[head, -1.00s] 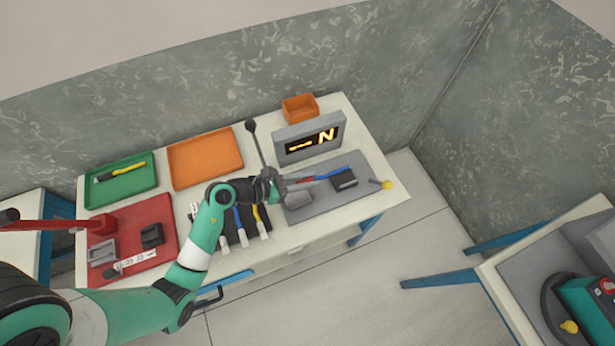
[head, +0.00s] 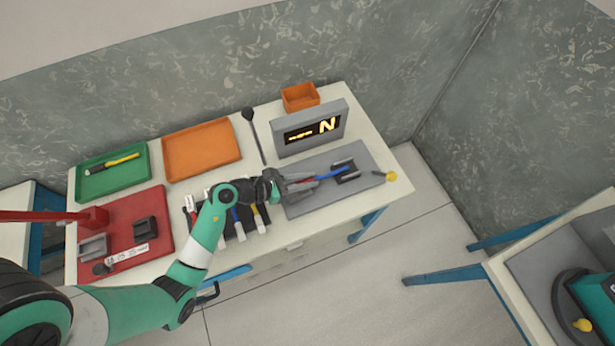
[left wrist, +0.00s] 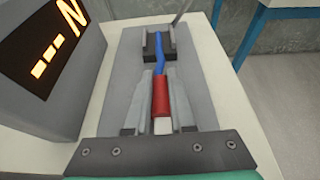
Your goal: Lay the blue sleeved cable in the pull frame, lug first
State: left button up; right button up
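The blue sleeved cable (left wrist: 160,56) has a blue far stretch, a red sleeve (left wrist: 161,92) and a white near part (left wrist: 162,125). My left gripper (left wrist: 163,88) is shut around the red sleeve over the pull frame. The pull frame's grey plate (head: 312,203) carries a dark slotted block (head: 347,172), also in the left wrist view (left wrist: 146,50). The cable's far end lies between the block's walls; its seating and the lug are too small to tell. In the head view my left gripper (head: 304,183) hides the plate's near block. My right gripper is out of view.
A grey display (head: 309,135) reading "N" stands behind the plate. A yellow-knobbed lever (head: 391,177) is at the right. More cables (head: 236,222) lie left of the gripper. Green (head: 112,185) and orange (head: 202,150) trays and a red board (head: 155,215) stand further left.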

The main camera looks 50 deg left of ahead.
pick_arm(q)
jog(key=o, duration=0.5)
jog(key=shift+o, duration=0.2)
jog(key=p+v, duration=0.3)
jog(key=v, duration=0.8)
jog(key=shift+s+r, duration=0.2)
jog(key=shift+s, duration=0.1)
jog(key=shift+a, duration=0.15)
